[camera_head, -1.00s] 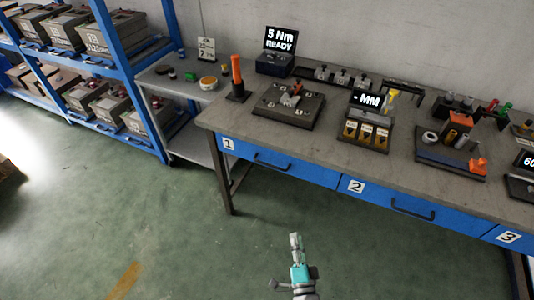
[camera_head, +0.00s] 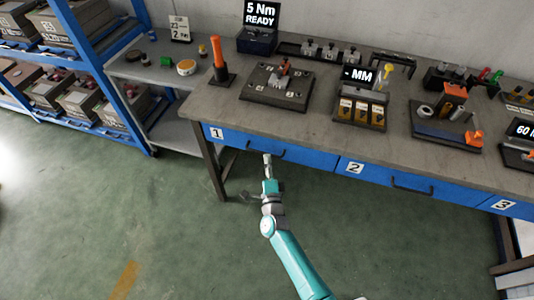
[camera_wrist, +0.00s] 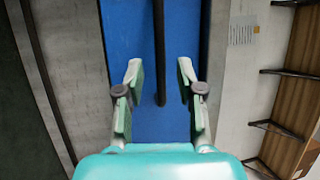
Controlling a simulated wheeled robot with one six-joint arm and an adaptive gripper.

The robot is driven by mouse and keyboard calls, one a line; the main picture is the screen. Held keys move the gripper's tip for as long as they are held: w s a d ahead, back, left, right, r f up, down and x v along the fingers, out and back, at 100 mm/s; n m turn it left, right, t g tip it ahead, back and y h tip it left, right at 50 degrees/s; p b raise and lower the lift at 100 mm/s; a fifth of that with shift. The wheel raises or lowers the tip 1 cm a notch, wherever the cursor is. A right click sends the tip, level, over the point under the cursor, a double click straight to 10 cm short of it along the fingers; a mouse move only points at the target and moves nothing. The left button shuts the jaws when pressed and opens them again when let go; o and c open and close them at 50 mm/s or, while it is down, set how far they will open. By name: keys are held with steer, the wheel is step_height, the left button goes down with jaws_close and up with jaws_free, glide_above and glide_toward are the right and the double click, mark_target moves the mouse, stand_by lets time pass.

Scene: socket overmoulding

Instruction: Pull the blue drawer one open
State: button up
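The blue drawer one (camera_head: 312,158), marked with a "1" label, is at the left of the workbench front in the head view and looks flush with it. Its blue front (camera_wrist: 128,40) fills the middle of the wrist view. Its dark bar handle (camera_wrist: 159,50) runs down the centre of the wrist view. My gripper (camera_wrist: 159,70) is open, one finger on each side of the handle's line, with visible gaps to it. In the head view, my gripper (camera_head: 267,160) is in front of the drawer and hides part of the handle. Contact is not visible.
Blue drawer two (camera_head: 440,188) is to the right, and drawer three is beyond it. The workbench top (camera_head: 225,108) carries an orange-handled tool, fixtures and displays. A blue shelf rack (camera_head: 95,60) stands at the left. The green floor before the bench is clear.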

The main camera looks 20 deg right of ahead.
steer(key=shift+x, duration=1.95)
steer(key=shift+c, duration=0.2)
steer(key=shift+s, duration=0.1)
jaws_close()
